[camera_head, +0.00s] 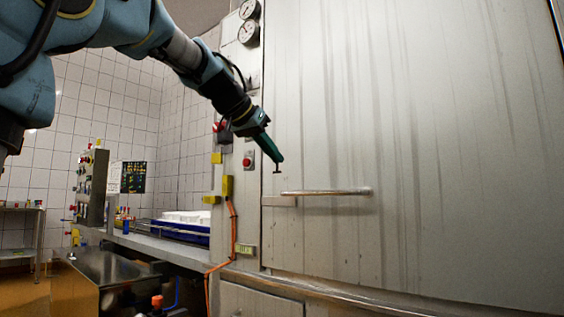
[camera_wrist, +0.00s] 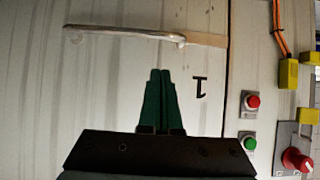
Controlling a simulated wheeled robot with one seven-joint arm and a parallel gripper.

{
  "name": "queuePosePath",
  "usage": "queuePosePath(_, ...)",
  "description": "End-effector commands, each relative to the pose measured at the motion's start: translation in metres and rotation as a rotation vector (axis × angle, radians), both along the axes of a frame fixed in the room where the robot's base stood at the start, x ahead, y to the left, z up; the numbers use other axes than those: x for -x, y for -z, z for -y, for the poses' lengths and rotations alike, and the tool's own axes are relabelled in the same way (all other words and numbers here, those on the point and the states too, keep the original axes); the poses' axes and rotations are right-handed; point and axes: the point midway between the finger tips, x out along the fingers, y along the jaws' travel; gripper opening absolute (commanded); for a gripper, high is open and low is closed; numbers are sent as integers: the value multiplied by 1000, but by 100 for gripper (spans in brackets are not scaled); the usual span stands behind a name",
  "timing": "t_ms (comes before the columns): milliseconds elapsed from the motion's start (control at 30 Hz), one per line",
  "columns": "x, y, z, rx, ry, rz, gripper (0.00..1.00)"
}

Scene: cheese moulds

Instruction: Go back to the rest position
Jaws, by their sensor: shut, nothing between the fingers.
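My gripper (camera_head: 277,160) reaches out in front of a tall, pale metal door (camera_head: 420,130) with dark vertical streaks. In the wrist view my gripper (camera_wrist: 160,72) shows two green fingers pressed together, with nothing between them. A horizontal bar handle (camera_head: 328,192) is fixed on the door, a little below and right of the fingertips in the head view. In the wrist view the handle (camera_wrist: 120,34) lies beyond the fingertips, with a gap between them. A black "1" mark (camera_wrist: 200,88) is on the panel beside the fingers.
Red and green buttons (camera_wrist: 250,121) and a red rotary switch (camera_wrist: 297,160) sit beside the door. Yellow blocks (camera_head: 227,186) and an orange cable (camera_head: 233,230) run along the frame. At left are a steel basin (camera_head: 95,275) and a blue crate (camera_head: 180,232) with white contents.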

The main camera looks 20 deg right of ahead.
Motion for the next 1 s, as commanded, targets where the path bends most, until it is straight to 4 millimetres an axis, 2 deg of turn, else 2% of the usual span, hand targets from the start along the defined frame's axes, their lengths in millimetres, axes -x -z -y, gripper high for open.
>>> queuePosePath(100, 10, -15, -17, 1, -1, 3, 0)
queuePosePath(300, 18, -25, -32, -1, 0, 2, 0)
queuePosePath(567, 19, -26, -35, -2, 0, -1, 0)
queuePosePath(633, 16, -19, -37, -8, -11, -11, 0)
queuePosePath(667, 13, -13, -39, -13, -22, -20, 0)
queuePosePath(767, -3, 22, -51, -43, -89, -76, 0)
queuePosePath(867, -22, 79, -75, -91, -197, -160, 0)
queuePosePath(1000, -38, 170, -121, -170, -366, -289, 0)
